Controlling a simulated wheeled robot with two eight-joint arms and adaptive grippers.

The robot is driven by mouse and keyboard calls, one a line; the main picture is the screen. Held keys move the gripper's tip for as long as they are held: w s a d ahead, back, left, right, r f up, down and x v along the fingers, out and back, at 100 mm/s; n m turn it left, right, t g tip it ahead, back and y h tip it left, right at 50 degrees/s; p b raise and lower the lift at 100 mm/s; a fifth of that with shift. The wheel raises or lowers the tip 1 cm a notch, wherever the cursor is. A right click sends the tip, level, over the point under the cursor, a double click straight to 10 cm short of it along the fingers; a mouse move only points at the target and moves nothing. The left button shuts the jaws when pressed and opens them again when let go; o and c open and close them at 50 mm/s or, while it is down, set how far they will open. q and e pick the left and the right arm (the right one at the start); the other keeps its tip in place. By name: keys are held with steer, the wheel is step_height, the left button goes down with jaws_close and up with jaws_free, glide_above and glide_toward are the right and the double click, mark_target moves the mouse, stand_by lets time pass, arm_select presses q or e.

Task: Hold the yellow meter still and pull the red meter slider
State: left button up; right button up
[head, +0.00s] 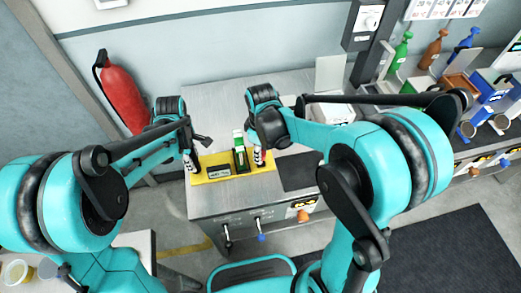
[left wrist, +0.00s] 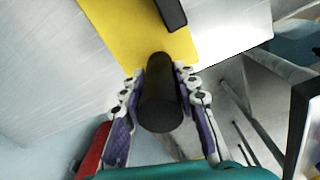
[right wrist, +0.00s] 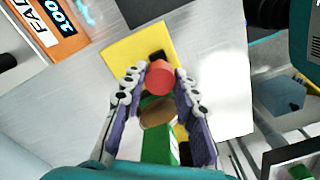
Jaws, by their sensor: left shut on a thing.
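The yellow meter (head: 268,181) is a flat yellow base on the table, with a dark display (head: 219,171) on its front. It also shows in the left wrist view (left wrist: 125,30) and the right wrist view (right wrist: 128,52). My left gripper (head: 192,162) is at the meter's left end, shut on a black cylindrical post (left wrist: 160,95). My right gripper (head: 259,158) is at the right end. Its fingers stand apart on either side of the red slider knob (right wrist: 160,77), with a small gap visible.
A dark mat (head: 298,171) lies right of the meter on the metal table (head: 215,97). Bottles (head: 401,50) and other modules crowd the right. A red extinguisher (head: 122,94) hangs on the left wall. The table behind the meter is clear.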

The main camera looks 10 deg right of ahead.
steer(key=shift+o, duration=1.4)
step_height(320, 180, up, 12)
arm_select(q)
steer(key=o, duration=1.2)
steer(key=shift+c, duration=0.2)
